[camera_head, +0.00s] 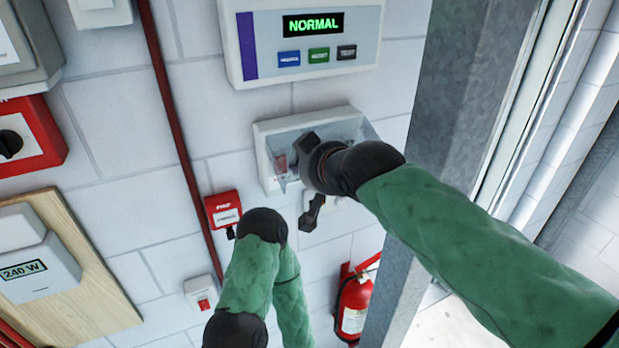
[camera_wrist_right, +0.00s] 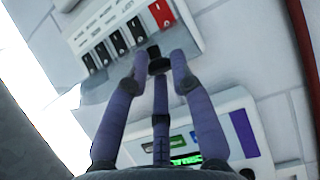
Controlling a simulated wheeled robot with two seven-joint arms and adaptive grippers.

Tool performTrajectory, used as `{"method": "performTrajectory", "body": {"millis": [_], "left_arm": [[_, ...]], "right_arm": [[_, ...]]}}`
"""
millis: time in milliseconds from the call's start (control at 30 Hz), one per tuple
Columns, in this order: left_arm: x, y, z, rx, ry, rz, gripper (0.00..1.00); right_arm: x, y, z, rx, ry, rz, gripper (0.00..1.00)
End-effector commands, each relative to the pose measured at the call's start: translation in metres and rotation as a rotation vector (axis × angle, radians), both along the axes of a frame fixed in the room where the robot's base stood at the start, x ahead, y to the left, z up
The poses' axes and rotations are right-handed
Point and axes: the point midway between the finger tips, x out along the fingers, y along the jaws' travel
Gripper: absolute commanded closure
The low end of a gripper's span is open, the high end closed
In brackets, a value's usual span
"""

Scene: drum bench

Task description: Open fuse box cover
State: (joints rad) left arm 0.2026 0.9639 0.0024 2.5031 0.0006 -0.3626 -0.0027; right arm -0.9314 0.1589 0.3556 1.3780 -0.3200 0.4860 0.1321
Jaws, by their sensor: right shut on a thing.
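The fuse box (camera_head: 263,150) is a pale shallow box on the wall below the display panel, with a clear cover (camera_head: 291,178) that is hard to make out. In the right wrist view the fuse box (camera_wrist_right: 193,36) shows a row of black switches and one red switch. My right gripper (camera_wrist_right: 159,64) is shut on a small black piece at the box's edge, which looks like the cover's handle. In the head view this gripper (camera_head: 308,172) hides much of the box. How far the cover stands open I cannot tell.
The display panel (camera_head: 372,45) reading NORMAL is above the box. A red call point (camera_head: 223,208) and a red pipe (camera_head: 170,110) are to the left. A fire extinguisher (camera_head: 354,305) hangs below. A grey metal post (camera_head: 455,90) stands close on the right.

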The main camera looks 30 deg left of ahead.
Motion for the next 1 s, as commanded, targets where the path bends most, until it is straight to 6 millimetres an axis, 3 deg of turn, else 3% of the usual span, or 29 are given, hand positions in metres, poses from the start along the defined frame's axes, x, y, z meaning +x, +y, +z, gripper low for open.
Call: {"method": "performTrajectory", "body": {"millis": [33,300,1000], "left_arm": [[0.000,0.000,0.004,0.000,0.000,0.000,0.60],[0.000,0.000,0.011,0.000,0.000,0.000,0.60],[0.000,0.000,0.014,0.000,0.000,0.000,0.60]], "right_arm": [[0.003,0.003,0.014,0.018,-0.017,0.000,1.00],[0.007,0.009,0.028,0.011,-0.012,0.001,1.00],[0.010,0.013,0.027,-0.001,-0.004,0.003,1.00]]}}
